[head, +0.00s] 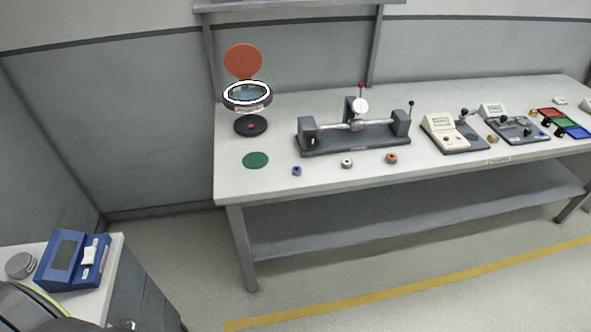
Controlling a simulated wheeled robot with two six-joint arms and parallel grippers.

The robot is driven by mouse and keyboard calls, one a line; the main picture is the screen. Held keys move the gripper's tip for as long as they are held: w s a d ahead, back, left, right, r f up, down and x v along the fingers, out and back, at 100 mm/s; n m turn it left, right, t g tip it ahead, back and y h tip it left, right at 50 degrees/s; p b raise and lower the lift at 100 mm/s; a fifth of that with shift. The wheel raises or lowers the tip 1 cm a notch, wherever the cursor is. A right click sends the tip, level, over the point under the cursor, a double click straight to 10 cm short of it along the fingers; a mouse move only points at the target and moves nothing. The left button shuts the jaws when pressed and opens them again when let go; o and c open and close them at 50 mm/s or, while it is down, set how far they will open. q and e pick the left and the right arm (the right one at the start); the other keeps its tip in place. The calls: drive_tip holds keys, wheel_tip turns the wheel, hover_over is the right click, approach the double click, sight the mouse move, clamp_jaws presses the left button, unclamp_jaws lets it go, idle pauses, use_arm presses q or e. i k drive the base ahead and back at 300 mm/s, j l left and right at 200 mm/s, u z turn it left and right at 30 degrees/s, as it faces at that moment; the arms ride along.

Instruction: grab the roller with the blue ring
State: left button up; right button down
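A small roller with a blue ring (297,170) stands on the workbench (240,190) near its front edge, left of two similar rollers. One has a whitish ring (347,163) and the other an orange-red ring (392,158). All three are small and apart from each other. Neither of my grippers shows in the head view, and nothing touches the blue-ringed roller.
Behind the rollers stands a grey fixture with a dial gauge (360,106). A green disc (256,160) and a ring magnifier (247,94) are to the left. Instruments (454,132) and coloured trays (565,122) are right. A blue device (73,262) sits on a left side table.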

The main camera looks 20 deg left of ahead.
sight(297, 171)
drive_tip(key=i+l+u, duration=0.1)
drive_tip(key=u, duration=0.25)
drive_tip(key=i+l+u, duration=0.1)
drive_tip(key=u, duration=0.25)
